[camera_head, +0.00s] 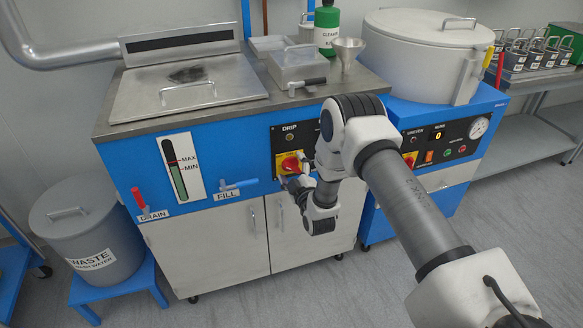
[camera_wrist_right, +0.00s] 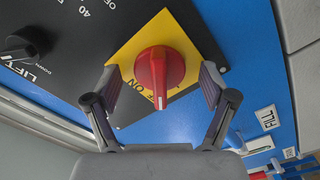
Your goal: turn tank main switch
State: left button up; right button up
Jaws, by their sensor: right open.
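The tank main switch is a red rotary knob on a yellow plate on the tank's black control panel. It shows in the head view (camera_head: 290,163), partly beside my gripper, and clearly in the right wrist view (camera_wrist_right: 158,72). The letters "ON" and part of another word show on the plate. My right gripper (camera_head: 293,172) is at the panel, and it also shows in the right wrist view (camera_wrist_right: 158,88). It is open, with one finger on each side of the red knob and gaps between. My left gripper is not in view.
A black "LIFT" knob (camera_wrist_right: 30,42) is on the same panel. Blue FILL handle (camera_head: 238,185) and red DRAIN handle (camera_head: 138,198) stick out from the tank front. Another red-yellow switch (camera_head: 408,160) is on the round vessel's cabinet. A waste bin (camera_head: 88,240) stands left.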

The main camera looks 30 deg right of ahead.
jog(key=shift+p+v, duration=0.8)
jog(key=shift+v, duration=0.6)
jog(key=p+v, duration=0.2)
jog(key=v, duration=0.3)
jog(key=shift+s, duration=0.15)
